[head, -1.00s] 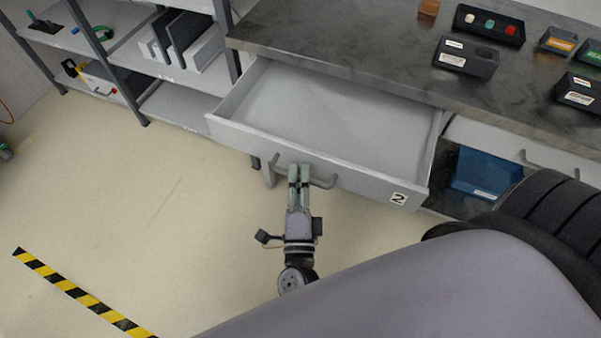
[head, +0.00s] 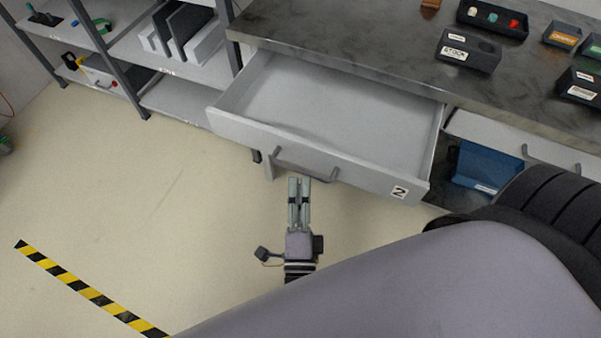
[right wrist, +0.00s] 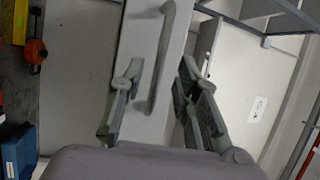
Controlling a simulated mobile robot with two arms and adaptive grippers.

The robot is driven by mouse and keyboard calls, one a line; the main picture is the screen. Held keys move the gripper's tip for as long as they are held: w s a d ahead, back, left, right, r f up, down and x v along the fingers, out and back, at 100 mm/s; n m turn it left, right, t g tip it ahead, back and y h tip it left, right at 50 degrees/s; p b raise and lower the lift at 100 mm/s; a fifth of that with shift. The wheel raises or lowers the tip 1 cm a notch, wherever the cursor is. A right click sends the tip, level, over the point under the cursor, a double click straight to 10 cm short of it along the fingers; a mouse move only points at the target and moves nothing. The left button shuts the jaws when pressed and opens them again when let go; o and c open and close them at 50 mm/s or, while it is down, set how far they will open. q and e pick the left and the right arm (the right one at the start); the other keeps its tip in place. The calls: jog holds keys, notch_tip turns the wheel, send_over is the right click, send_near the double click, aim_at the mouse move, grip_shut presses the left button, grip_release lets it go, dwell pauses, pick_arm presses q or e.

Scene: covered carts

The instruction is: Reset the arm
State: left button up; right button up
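My right gripper (head: 300,182) is in the head view, just in front of the handle (head: 306,168) of the open, empty drawer (head: 395,184) marked 2. In the right wrist view the two fingers of the right gripper (right wrist: 160,92) stand apart with nothing held between them. The drawer handle (right wrist: 163,55) shows ahead of them there, apart from the fingers. My left gripper is in neither view.
The grey counter (head: 350,55) bears black bins (head: 468,52) at the right. A blue bin (head: 487,166) sits under it. Shelves (head: 178,95) stand at the left. The floor (head: 150,200) left of my gripper is clear; striped tape (head: 90,290) crosses it.

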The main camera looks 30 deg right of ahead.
jog(key=v, duration=0.2)
jog(key=shift+s+a+f, duration=0.1)
jog(key=shift+s, duration=0.1)
dwell(0.3)
jog(key=a+f+n+g+y+p, duration=0.1)
jog(key=a+f+n+y, duration=0.2)
jog(key=f+n+y, duration=0.4)
jog(key=a+f+n+g+y, duration=0.1)
jog(key=a+f+n+y, duration=0.3)
jog(key=f, duration=0.5)
jog(key=s+d+f+n+g, duration=0.2)
jog(key=s+f+n+g, duration=0.2)
jog(key=f+n, duration=0.55)
jog(key=s+d+f+n+g+h+p, duration=0.1)
jog(key=s+d+f+n+g, duration=0.1)
jog(key=s+d+f+g, duration=0.3)
jog(key=s+d+f+n+g+h, duration=0.1)
jog(key=s+d+f+n+g, duration=0.1)
jog(key=s+d+f+g, duration=0.3)
jog(key=s+d+f, duration=0.4)
jog(key=s+f, duration=0.4)
jog(key=s, duration=0.3)
jog(key=shift+d+g+p, duration=0.35)
jog(key=shift+g, duration=0.05)
